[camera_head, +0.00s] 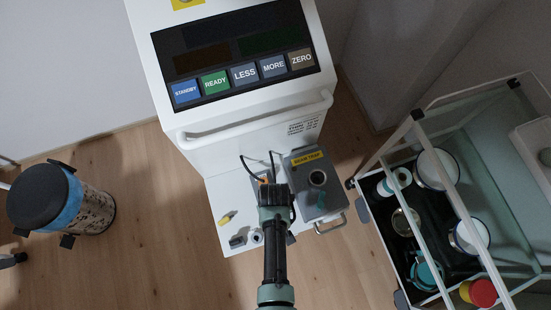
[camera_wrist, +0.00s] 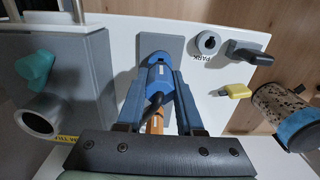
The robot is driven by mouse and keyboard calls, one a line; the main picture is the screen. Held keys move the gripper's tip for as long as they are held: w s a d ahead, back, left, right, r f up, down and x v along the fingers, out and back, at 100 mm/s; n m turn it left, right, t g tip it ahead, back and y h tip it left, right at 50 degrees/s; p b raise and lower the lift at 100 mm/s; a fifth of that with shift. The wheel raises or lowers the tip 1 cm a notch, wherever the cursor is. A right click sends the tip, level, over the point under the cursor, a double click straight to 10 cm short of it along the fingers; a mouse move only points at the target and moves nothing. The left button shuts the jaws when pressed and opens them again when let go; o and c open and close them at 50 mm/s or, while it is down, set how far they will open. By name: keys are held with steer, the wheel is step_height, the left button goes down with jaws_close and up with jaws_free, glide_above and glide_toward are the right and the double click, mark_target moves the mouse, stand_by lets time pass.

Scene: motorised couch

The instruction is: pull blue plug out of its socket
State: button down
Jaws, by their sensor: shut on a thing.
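In the wrist view the blue plug (camera_wrist: 158,72) sits at a grey socket plate (camera_wrist: 177,48) on the white base, with its dark cable curving back toward me. My gripper (camera_wrist: 160,84) has one finger on each side of the plug and is shut on it. The socket opening is hidden behind the plug, so I cannot tell how deep it sits. In the head view my gripper (camera_head: 274,195) is over the base, left of the grey box, and hides the plug.
A grey box (camera_head: 316,186) with a round port and teal knob stands close to the right. A PARK socket (camera_wrist: 207,43), a dark plug (camera_wrist: 247,53) and a yellow plug (camera_wrist: 235,90) are nearby. A trolley (camera_head: 420,115) stands right, a bin (camera_head: 62,200) left.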

steer(key=shift+r+p, duration=1.85)
steer(key=shift+r, duration=0.15)
